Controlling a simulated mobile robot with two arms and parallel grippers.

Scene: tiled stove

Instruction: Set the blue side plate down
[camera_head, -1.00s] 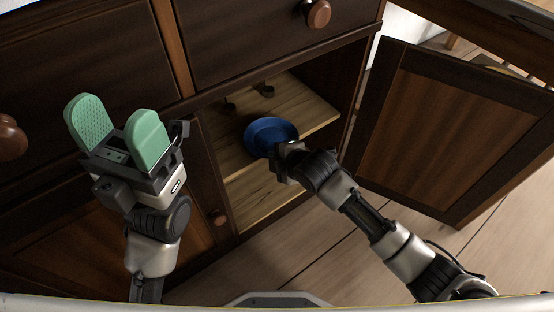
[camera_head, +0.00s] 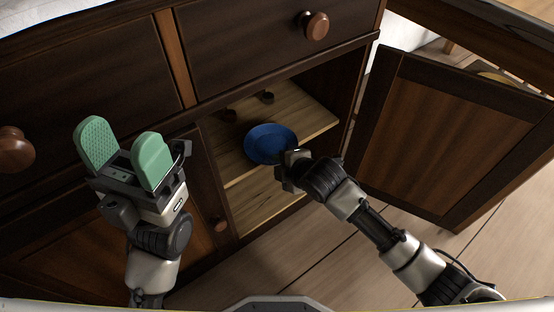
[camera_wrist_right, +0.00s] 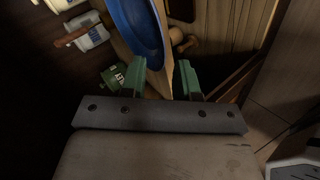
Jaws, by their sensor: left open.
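The blue side plate (camera_head: 270,143) lies on the pale wooden shelf (camera_head: 303,115) inside the open cabinet, near its front edge. My right gripper (camera_head: 290,160) is at the plate's lower right edge in the head view. In the right wrist view, its two green fingers (camera_wrist_right: 161,80) stand apart, with the plate (camera_wrist_right: 143,30) just beyond them and the shelf's edge showing between them. The plate does not fill the gap. My left gripper (camera_head: 124,154) is open and empty in front of the cabinet, with green pads.
The cabinet door (camera_head: 455,135) stands open on the right. Two small dark objects (camera_head: 266,97) are at the back of the shelf. A lower wooden board (camera_head: 262,205) is bare. A drawer (camera_head: 265,45) is shut above. A green container (camera_wrist_right: 113,76) shows in the right wrist view.

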